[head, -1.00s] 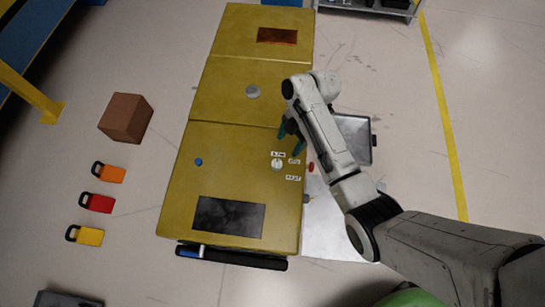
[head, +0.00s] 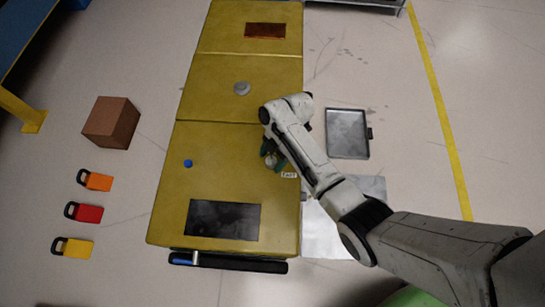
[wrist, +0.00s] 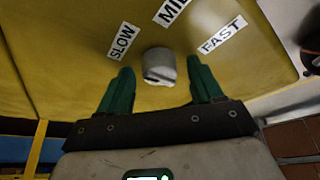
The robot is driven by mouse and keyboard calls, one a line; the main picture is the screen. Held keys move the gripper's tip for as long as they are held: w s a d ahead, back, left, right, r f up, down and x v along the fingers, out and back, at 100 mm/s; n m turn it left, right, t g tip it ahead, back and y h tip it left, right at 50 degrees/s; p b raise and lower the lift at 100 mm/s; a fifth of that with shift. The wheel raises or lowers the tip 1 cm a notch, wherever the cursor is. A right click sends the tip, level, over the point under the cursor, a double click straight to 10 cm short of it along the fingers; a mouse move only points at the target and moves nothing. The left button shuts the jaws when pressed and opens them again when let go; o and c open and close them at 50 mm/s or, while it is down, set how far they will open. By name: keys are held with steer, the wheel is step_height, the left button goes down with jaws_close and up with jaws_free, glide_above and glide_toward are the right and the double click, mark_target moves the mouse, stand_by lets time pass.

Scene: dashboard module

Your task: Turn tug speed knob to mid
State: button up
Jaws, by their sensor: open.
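The grey tug speed knob (wrist: 158,63) stands on the yellow dashboard panel (wrist: 70,85). In the wrist view the labels SLOW (wrist: 123,41), MID (wrist: 172,10) and FAST (wrist: 222,35) arc beyond it. My gripper (wrist: 159,70) is open, its green fingers on either side of the knob with a visible gap at each side. I cannot tell whether the tips reach down around it. The knob's pointing direction is not clear. In the head view my gripper (head: 271,157) partly covers the knob; FAST (head: 289,174) shows, while SLOW and MID are hidden.
On the same panel are a blue button (head: 188,163) and a dark screen (head: 222,219). A second grey knob (head: 242,88) sits on the middle section. A grey tray (head: 347,133) lies to the right; a brown box (head: 112,122) is on the floor at left.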

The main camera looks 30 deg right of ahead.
steer(key=shift+c, duration=0.2)
steer(key=c, duration=1)
steer(key=shift+r+m+p, duration=0.15)
steer(key=shift+m+p, duration=0.15)
steer(key=shift+p, duration=0.2)
steer(key=shift+s+r+m+t+p, duration=0.1)
steer(key=shift+m+t+p, duration=0.4)
steer(key=shift+m+p, duration=0.55)
steer(key=shift+s+m+t+p, duration=0.1)
steer(key=shift+m+t+p, duration=0.4)
steer(key=shift+m+p, duration=0.7)
steer(key=m+t+h+p, duration=0.1)
steer(key=m+p, duration=0.1)
steer(key=m, duration=0.1)
steer(key=shift+m, duration=0.25)
steer(key=shift+s+a+f+m+t+h+p, duration=0.15)
steer(key=shift+m+t+p, duration=0.2)
steer(key=shift+m, duration=0.4)
steer(key=shift+w+d+f+m+t+h+p, duration=0.15)
steer(key=shift+m+t+p, duration=0.2)
steer(key=shift+m, duration=0.4)
steer(key=shift+s+a, duration=0.1)
